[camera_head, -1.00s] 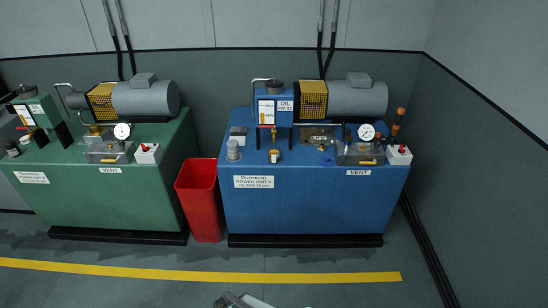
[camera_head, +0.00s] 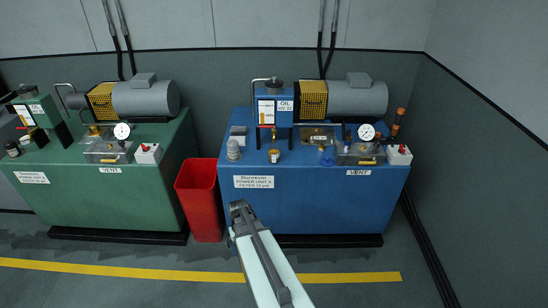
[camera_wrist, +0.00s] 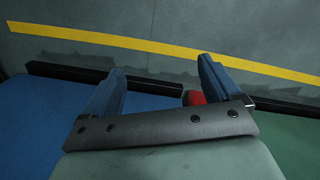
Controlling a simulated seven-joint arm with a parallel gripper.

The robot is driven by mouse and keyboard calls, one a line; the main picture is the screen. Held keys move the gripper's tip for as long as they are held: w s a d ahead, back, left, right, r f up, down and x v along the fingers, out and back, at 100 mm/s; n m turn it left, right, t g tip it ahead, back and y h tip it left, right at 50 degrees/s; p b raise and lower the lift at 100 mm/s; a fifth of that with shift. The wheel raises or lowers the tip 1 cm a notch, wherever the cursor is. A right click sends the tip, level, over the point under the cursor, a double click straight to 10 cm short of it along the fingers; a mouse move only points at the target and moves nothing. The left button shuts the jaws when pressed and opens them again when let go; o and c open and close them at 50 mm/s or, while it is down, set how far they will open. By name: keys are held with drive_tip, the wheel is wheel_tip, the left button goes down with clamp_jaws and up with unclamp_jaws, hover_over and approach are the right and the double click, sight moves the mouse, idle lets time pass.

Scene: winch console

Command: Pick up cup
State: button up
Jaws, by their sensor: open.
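A small cup (camera_head: 274,156), yellowish with a pale top, stands upright on the blue power unit (camera_head: 300,215), below the brass tap of its oil box. A similar small cup (camera_head: 25,140) stands on the green unit at the left. My gripper (camera_head: 238,214) is in front of the blue unit's lower left, apart from the cup and below the unit's top. In the wrist view my gripper (camera_wrist: 162,70) has its two blue fingers spread with nothing between them. The cup is not in the wrist view.
A grey ribbed container (camera_head: 233,149) stands left of the cup. The oil box (camera_head: 284,107) and motor (camera_head: 357,98) rise behind. A clear-covered box with a gauge (camera_head: 366,132) stands to the right. A red bin (camera_head: 200,203) stands between the units.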

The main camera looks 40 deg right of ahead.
drive_tip(key=w+d+r+m+t+h, duration=0.2)
drive_tip(key=w+d+r, duration=0.6)
drive_tip(key=d+r, duration=0.5)
drive_tip(key=w+d+r+m+t+h, duration=0.1)
drive_tip(key=w+d+r+m+h, duration=0.15)
drive_tip(key=w+d+r, duration=0.9)
drive_tip(key=m+h, duration=0.2)
drive_tip(key=m, duration=0.2)
approach(273, 149)
drive_tip(key=s+f, duration=0.1)
drive_tip(key=s, duration=0.1)
drive_tip(key=shift+x, duration=3)
drive_tip(key=shift+w, duration=0.15)
drive_tip(key=shift+c, duration=0.4)
drive_tip(key=c, duration=1.2)
